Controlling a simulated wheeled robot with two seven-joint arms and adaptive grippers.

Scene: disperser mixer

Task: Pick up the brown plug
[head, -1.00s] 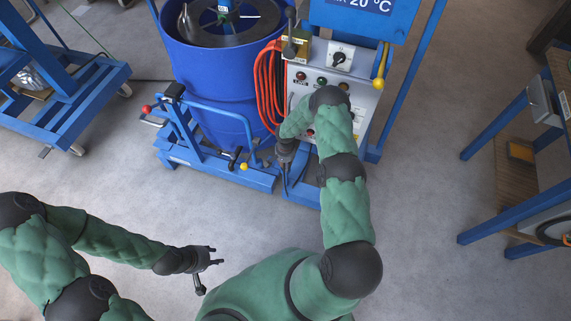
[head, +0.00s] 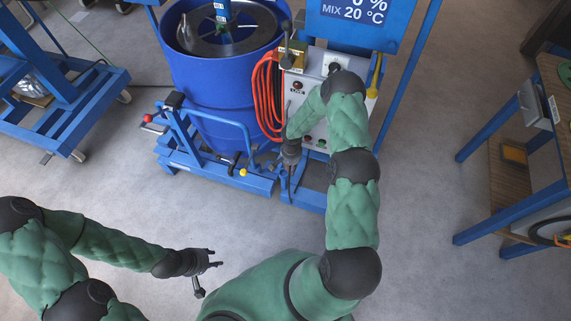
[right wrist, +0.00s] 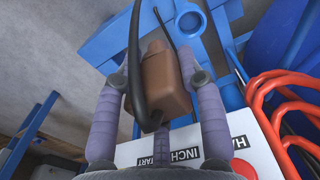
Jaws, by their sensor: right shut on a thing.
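The brown plug (right wrist: 163,80) is a blocky brown piece with a black cable, seen in the right wrist view. My right gripper (right wrist: 157,75) has its fingers on either side of the plug and is shut on it. In the head view my right gripper (head: 291,160) is in front of the control box, beside the orange cable, and the plug cannot be made out there. My left gripper (head: 207,270) is over the floor at the lower left, with its fingers apart and nothing between them.
A grey control box (head: 309,97) with buttons stands on the blue mixer frame. An orange cable coil (head: 268,98) hangs at its left side. A blue drum (head: 215,75) stands further left. A wooden-topped bench (head: 557,95) is at the right. The floor in front is clear.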

